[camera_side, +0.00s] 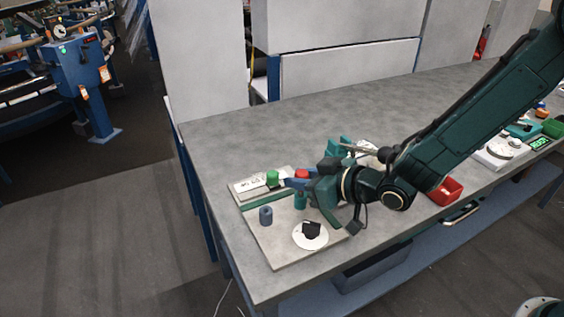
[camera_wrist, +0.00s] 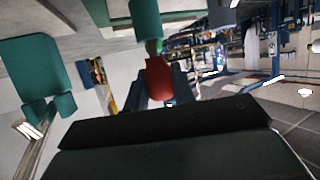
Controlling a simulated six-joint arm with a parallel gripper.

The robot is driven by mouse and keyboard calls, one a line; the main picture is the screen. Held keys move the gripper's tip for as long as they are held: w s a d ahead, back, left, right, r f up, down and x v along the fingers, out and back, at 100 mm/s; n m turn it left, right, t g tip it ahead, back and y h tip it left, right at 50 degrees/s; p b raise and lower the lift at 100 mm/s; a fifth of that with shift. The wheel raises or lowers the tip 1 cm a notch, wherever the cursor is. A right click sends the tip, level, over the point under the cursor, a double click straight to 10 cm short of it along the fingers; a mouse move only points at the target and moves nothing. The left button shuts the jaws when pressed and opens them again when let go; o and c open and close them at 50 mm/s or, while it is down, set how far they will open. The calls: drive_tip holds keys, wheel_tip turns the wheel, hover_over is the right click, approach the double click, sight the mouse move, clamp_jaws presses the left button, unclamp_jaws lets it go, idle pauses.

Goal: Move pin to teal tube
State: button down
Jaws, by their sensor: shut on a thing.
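The pin shows as a red head (camera_side: 301,174) in the side view and as a red block (camera_wrist: 158,78) between the blue fingers in the wrist view. My gripper (camera_side: 295,182) is shut on it; it also shows in the wrist view (camera_wrist: 158,90). The teal tube (camera_side: 300,201) stands on the board just below the red head. In the wrist view the tube (camera_wrist: 145,18) lies in line beyond the pin, with a narrow green part between them. Whether the pin's lower end is inside the tube or just above it, I cannot tell.
A green cylinder (camera_side: 272,178) stands to the left on a pale plate. A blue-grey tube (camera_side: 266,215) stands at the board's front left. A white disc (camera_side: 300,239) with a black piece lies at the front.

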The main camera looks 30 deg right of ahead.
drive_tip(key=shift+f, duration=0.65)
drive_tip(key=c, duration=1.1)
unclamp_jaws()
drive_tip(key=shift+s+r, duration=0.15)
drive_tip(key=v, duration=0.7)
drive_tip(key=shift+d, duration=0.1)
